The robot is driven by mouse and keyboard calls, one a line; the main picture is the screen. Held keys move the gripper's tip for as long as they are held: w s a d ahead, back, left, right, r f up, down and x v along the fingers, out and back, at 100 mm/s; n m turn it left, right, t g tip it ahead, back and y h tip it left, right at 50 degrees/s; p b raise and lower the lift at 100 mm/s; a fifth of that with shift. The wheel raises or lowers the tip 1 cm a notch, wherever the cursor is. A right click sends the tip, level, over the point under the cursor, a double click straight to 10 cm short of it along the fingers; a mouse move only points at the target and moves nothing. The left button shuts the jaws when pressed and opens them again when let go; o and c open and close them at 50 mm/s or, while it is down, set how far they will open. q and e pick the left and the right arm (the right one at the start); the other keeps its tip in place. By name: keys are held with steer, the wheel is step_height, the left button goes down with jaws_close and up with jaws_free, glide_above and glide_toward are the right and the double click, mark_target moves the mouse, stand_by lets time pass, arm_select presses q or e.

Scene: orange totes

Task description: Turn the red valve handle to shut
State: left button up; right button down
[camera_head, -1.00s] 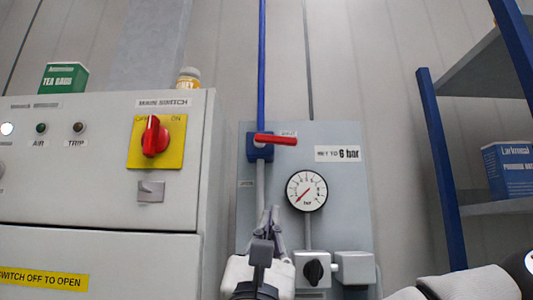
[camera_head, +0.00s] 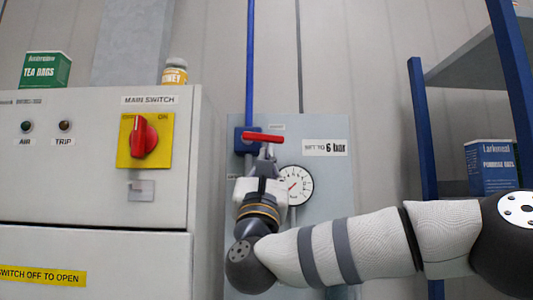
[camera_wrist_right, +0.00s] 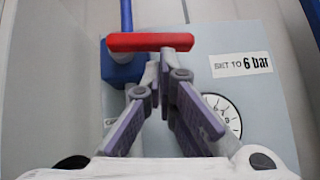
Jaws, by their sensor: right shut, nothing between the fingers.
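The red valve handle (camera_head: 262,137) lies crosswise, roughly level, on a blue valve body (camera_head: 240,146) on the blue pipe (camera_head: 250,70). In the right wrist view the red handle (camera_wrist_right: 150,42) runs across the top, with the blue body (camera_wrist_right: 122,68) under its left end. My right gripper (camera_head: 267,152) is shut and empty, with its fingertips just below the handle's right part. In the wrist view the right gripper's fingertips (camera_wrist_right: 167,58) come up to the handle's lower edge; I cannot tell whether they touch it. My left gripper is not in view.
A pressure gauge (camera_head: 295,186) is partly behind my right gripper, on a grey panel (camera_head: 325,180) with a "SET TO 6 bar" label (camera_head: 325,147). A cabinet with a red main switch (camera_head: 144,137) stands left. A blue-framed shelf (camera_head: 424,130) stands right.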

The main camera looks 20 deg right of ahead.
steer(key=shift+w+f, duration=0.1)
steer(key=shift+d+r+n+t+y, duration=0.2)
steer(key=shift+r+n+y, duration=0.2)
steer(key=shift+n+y, duration=0.1)
steer(key=shift+d+r+n+t+y, duration=0.2)
steer(key=shift+r+n+y, duration=0.2)
steer(key=shift+n, duration=0.1)
steer(key=shift+s, duration=0.2)
